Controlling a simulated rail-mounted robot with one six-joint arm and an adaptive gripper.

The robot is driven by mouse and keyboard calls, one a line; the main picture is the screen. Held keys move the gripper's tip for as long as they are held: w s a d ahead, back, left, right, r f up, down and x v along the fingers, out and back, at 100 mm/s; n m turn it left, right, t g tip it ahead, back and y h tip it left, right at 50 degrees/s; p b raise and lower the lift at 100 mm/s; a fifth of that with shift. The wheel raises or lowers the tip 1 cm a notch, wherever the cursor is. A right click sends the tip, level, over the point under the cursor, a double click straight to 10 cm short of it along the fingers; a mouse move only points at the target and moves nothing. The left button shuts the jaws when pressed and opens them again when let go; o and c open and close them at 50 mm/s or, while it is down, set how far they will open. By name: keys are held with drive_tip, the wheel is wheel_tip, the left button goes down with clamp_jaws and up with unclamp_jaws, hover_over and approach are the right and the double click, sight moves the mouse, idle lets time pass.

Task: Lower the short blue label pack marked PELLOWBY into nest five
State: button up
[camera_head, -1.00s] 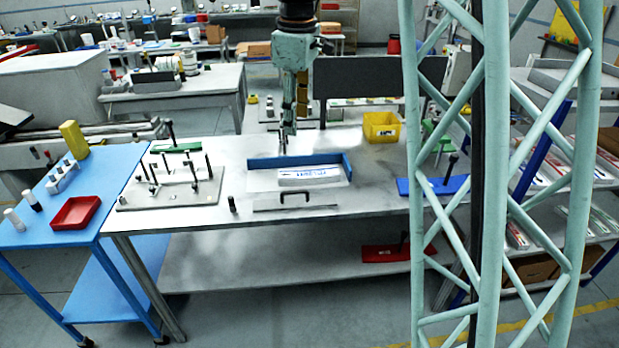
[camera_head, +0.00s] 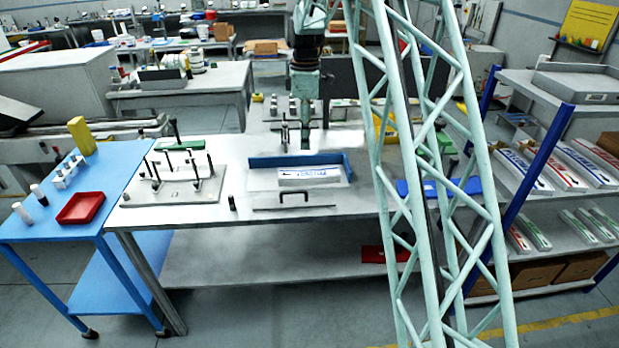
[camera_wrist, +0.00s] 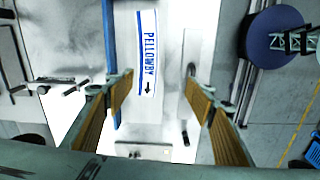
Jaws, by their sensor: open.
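The PELLOWBY label pack (camera_head: 309,173) is white with blue lettering and a blue edge stripe. It lies flat on the bench in front of a blue fence (camera_head: 290,160). In the wrist view the pack (camera_wrist: 150,50) shows its name and an arrow, between the fingers in the picture and beyond them. My gripper (camera_head: 305,135) is seen edge-on at the fence's back side in the head view. In the wrist view my gripper (camera_wrist: 161,95) is open, its two tan-padded fingers apart with nothing between them. I cannot make out which place is nest five.
A dark handle (camera_head: 295,195) stands in front of the pack. A plate with upright pins (camera_head: 172,192) is to the left. A red tray (camera_head: 80,208) sits on the blue side table. Long label packs (camera_head: 565,165) lie on the right shelf. My lattice mast hides part of the bench.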

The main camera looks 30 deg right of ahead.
drive_tip(key=n, duration=0.1)
hover_over(309, 173)
wheel_tip(309, 173, down, 6)
drive_tip(key=shift+s+d+r, duration=0.1)
drive_tip(key=shift+s+d, duration=0.05)
drive_tip(key=shift+s, duration=0.1)
drive_tip(key=shift+f, duration=4.3)
drive_tip(key=shift+f, duration=0.15)
drive_tip(key=shift+w+f, duration=0.1)
drive_tip(key=shift+f, duration=2.35)
drive_tip(key=c, duration=1.2)
drive_tip(key=shift+r, duration=0.1)
